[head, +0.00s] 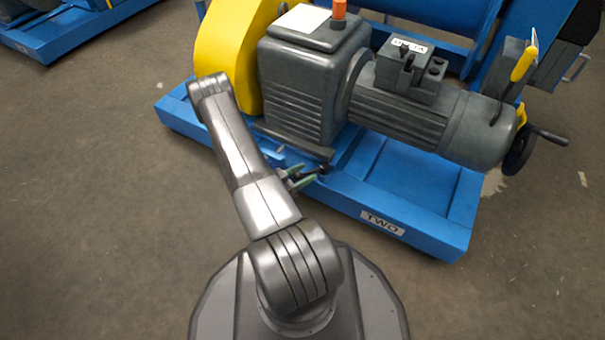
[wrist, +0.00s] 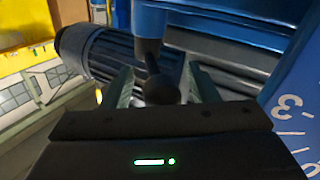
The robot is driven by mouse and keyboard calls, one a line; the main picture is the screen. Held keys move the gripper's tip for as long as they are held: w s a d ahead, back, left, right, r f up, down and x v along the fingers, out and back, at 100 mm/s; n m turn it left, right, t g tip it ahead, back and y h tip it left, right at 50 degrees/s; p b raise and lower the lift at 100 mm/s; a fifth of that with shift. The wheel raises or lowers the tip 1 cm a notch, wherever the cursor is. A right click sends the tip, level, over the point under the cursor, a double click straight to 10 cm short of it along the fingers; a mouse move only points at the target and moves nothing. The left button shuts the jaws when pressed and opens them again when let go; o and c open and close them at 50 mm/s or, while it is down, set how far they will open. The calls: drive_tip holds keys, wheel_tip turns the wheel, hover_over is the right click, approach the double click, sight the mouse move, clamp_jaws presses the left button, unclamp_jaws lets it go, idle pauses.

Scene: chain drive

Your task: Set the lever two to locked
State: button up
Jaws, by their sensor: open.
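The machine on the blue base frame (head: 420,225) carries a "TWO" label (head: 382,223). A dark lever with a black ball knob (head: 324,169) sticks out low in front of the grey gearbox (head: 300,95). In the wrist view the ball knob (wrist: 161,90) faces me, with its short dark stem behind it. My gripper (head: 297,178) is beside the knob in the head view. In the wrist view its two greenish fingers (wrist: 163,86) are apart, with the knob between them. I cannot tell whether either finger touches it. The lever's position marking is not readable.
A grey motor (head: 410,115) and a yellow guard (head: 225,50) sit above the base. A yellow-handled lever (head: 524,63) and a black handwheel (head: 519,153) stand at the motor's right end. The floor (head: 90,200) is clear at left and front.

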drive_tip(key=p+v, duration=0.3)
drive_tip(key=v, duration=1)
drive_tip(key=shift+s+a, duration=0.2)
drive_tip(key=shift+a, duration=0.1)
